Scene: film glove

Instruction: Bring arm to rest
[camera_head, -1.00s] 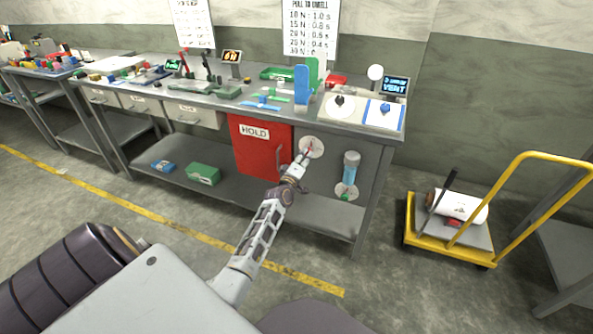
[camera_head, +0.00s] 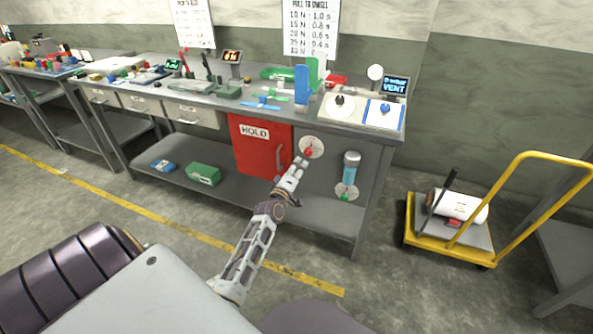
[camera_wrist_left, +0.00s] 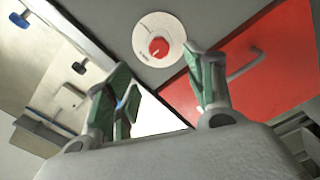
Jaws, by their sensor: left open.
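My left arm reaches forward from the bottom of the head view, and its gripper (camera_head: 300,165) is in front of the bench's lower panel. The round white dial with a red knob (camera_head: 311,148) is just beyond the fingertips. In the left wrist view my left gripper (camera_wrist_left: 165,92) is open, its green-padded fingers apart with nothing between them. The dial's red knob (camera_wrist_left: 159,47) shows beyond the fingers, apart from them. My right gripper is not in view.
The red HOLD door (camera_head: 255,150) with a handle is left of the dial. The workbench (camera_head: 230,98) carries several tools and displays. A yellow cart (camera_head: 450,245) stands at right. The floor in front is clear.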

